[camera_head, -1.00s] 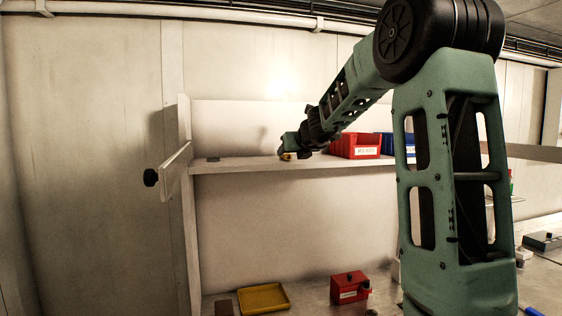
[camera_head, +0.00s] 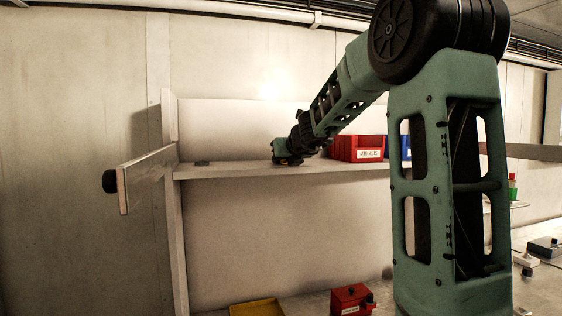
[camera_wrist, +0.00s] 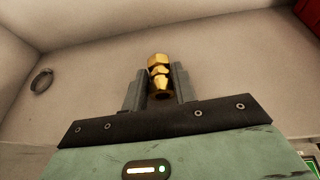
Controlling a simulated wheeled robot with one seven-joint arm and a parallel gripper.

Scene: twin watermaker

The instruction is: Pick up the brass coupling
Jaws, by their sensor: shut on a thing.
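The brass coupling (camera_wrist: 158,72) is a small gold-coloured fitting between the two grey fingers in the wrist view. My gripper (camera_wrist: 160,85) is shut on it, with a finger on each side. In the head view my gripper (camera_head: 284,161) is low at the shelf (camera_head: 235,171), left of the red bin. The coupling is hardly visible there, and I cannot tell whether it still touches the shelf.
A red labelled bin (camera_head: 357,148) stands on the shelf to the right, with a blue bin (camera_head: 406,147) beyond. A dark ring-like item (camera_wrist: 41,80) lies to the left. Below are a yellow tray (camera_head: 257,308) and a red box (camera_head: 352,299).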

